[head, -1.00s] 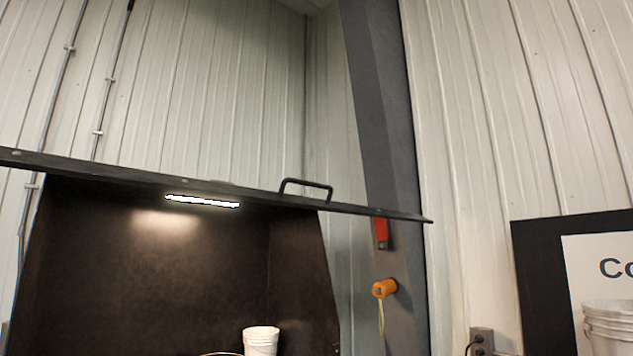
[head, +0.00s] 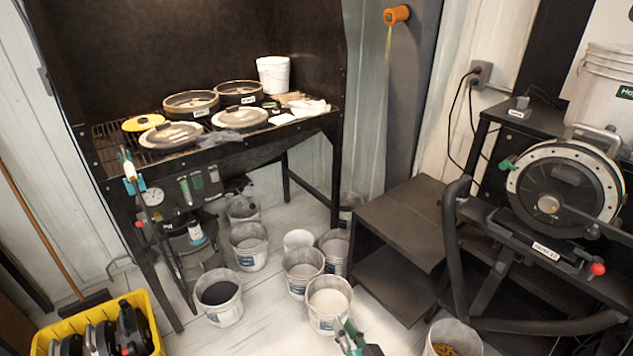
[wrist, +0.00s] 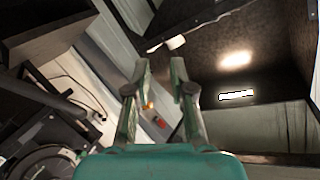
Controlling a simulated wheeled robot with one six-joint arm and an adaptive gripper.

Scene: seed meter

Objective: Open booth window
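The blasting-style black booth (head: 150,60) stands at the left in the head view, its front open to its brown-black inside. The booth window itself is out of the head view now. In the wrist view the booth's lit light strip (wrist: 237,94) shows at the right, and a dark bar (wrist: 280,158) below it may be the window's edge. My gripper (wrist: 160,75) is open and empty, its two green-grey fingers apart and touching nothing visible. A green part of it also shows at the bottom of the head view (head: 350,338).
Round lidded pans (head: 190,103) and a white bucket (head: 273,74) stand on the booth's grate. Several buckets (head: 248,246) stand on the floor below. A dark step shelf (head: 405,220) and a round machine (head: 560,195) stand at the right. A yellow crate (head: 150,305) is at lower left.

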